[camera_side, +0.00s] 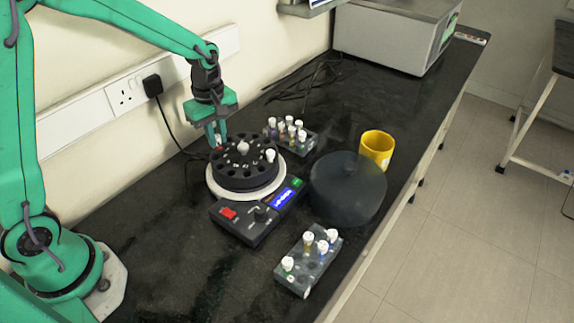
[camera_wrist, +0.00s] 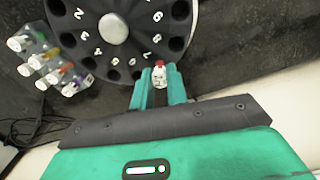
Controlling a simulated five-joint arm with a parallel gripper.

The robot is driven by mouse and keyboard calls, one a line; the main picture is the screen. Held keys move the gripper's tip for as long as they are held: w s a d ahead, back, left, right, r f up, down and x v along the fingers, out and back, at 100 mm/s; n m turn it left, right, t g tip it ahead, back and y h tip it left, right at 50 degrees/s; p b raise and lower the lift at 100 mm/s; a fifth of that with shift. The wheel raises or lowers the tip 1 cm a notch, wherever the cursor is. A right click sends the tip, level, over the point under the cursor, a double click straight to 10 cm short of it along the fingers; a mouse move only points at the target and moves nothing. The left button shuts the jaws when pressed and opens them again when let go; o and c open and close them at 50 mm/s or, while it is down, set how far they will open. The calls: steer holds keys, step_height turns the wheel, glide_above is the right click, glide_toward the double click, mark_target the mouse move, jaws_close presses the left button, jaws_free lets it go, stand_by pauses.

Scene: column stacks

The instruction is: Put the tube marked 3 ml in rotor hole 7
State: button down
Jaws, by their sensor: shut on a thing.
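My gripper (camera_wrist: 160,84) is shut on a tube (camera_wrist: 159,77) with a white body or cap and a red part, at the rotor's outer edge. Its volume mark cannot be read. In the side view my gripper (camera_side: 217,138) points down at the rotor's back-left rim. The dark round rotor (camera_side: 240,178) has a ring of numbered holes and a pale centre knob (camera_side: 243,147). It also shows in the wrist view (camera_wrist: 150,62), digits turned and small, so I cannot surely pick out hole 7. A white-capped tube (camera_side: 270,155) stands at the rotor's right side.
A rack (camera_side: 300,146) with several capped tubes stands behind the rotor. Another rack (camera_side: 308,262) with several tubes stands at the front. A dark round lid (camera_side: 348,188) and yellow mug (camera_side: 376,148) lie to the right. The control box (camera_side: 255,215) is in front.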

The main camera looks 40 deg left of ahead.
steer(key=shift+f, duration=0.3)
steer(key=c, duration=1)
jaws_free()
steer(key=shift+r, duration=0.15)
steer(key=shift+r, duration=2.85)
